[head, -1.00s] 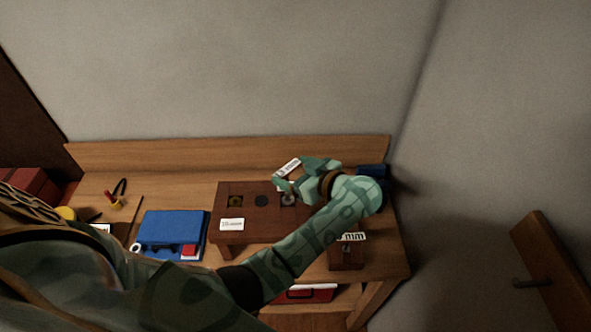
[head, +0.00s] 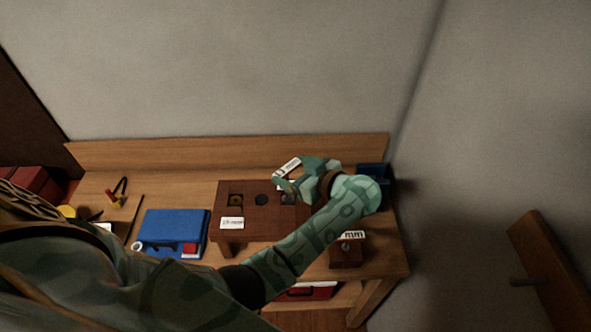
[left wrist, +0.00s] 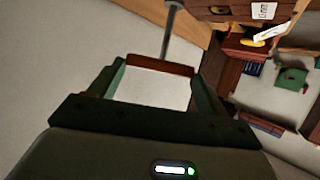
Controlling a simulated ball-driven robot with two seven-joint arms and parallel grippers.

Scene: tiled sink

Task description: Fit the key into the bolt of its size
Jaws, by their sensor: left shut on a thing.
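My left gripper (head: 283,184) is over the right end of a dark wooden block (head: 268,226) on the bench. In the left wrist view, its fingers (left wrist: 160,70) are shut on a key with a red-brown grip piece and a thin grey shaft (left wrist: 169,38) pointing away from the fingers. The block has a left bolt with a brassy look (head: 236,200), a dark middle bolt (head: 261,200) and a grey right bolt (head: 288,199) partly covered by my gripper. I cannot tell whether the key touches a bolt. My right gripper is out of view.
A small wooden block (head: 346,258) with a label stands to the right. A blue case (head: 172,226) lies left of the large block. A white label card (head: 289,167) is behind my gripper. Dark blue objects (head: 372,174) sit at the bench's back right.

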